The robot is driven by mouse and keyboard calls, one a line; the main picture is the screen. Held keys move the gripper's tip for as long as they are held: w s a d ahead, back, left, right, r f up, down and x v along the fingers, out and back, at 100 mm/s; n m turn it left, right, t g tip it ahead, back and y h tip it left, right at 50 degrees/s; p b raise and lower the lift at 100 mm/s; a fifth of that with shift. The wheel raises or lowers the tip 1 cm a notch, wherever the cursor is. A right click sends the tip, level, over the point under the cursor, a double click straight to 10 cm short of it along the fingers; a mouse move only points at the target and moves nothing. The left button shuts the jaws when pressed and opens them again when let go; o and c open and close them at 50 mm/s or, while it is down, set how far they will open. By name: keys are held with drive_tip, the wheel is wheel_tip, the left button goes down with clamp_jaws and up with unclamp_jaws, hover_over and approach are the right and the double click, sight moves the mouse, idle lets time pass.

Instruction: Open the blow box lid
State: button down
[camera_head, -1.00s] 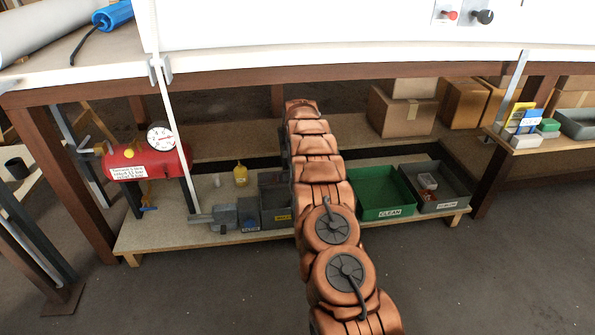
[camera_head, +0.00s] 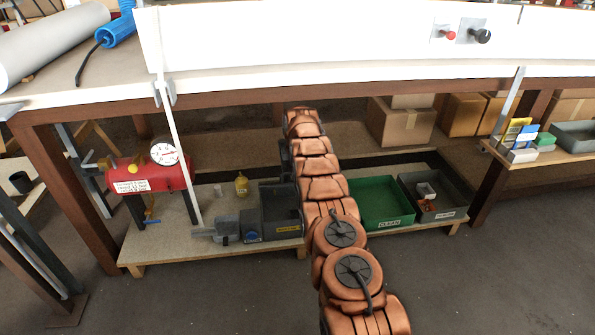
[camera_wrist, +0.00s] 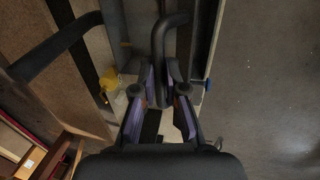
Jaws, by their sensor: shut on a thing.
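My gripper (camera_wrist: 163,82) is shut on a dark upright bar (camera_wrist: 161,55) in the wrist view, its purple-padded fingers on either side. The bar curves over at its top like a handle. I cannot tell for sure that it belongs to the blow box lid. In the head view my copper-coloured arm reaches in under the bench and its gripper end is not clearly seen. A dark grey box (camera_head: 281,208) with a small yellow label stands on the low shelf just left of my arm; its top looks open. The label is too small to read.
The low shelf (camera_head: 185,248) also holds a yellow bottle (camera_head: 241,185), a green bin (camera_head: 380,203) and a grey bin (camera_head: 436,196). A red tank with a gauge (camera_head: 164,153) is at the left. The bench edge (camera_head: 350,90) passes above my arm. Bare floor lies in front.

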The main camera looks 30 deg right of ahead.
drive_tip(key=shift+w+a+f, duration=0.15)
drive_tip(key=shift+a, duration=0.25)
drive_tip(key=c, duration=1.5)
unclamp_jaws()
drive_tip(key=shift+w, duration=0.1)
drive_tip(key=o, duration=0.3)
drive_tip(key=shift+d, duration=0.3)
drive_tip(key=shift+s+f+b, duration=0.1)
drive_tip(key=shift+s+b, duration=0.2)
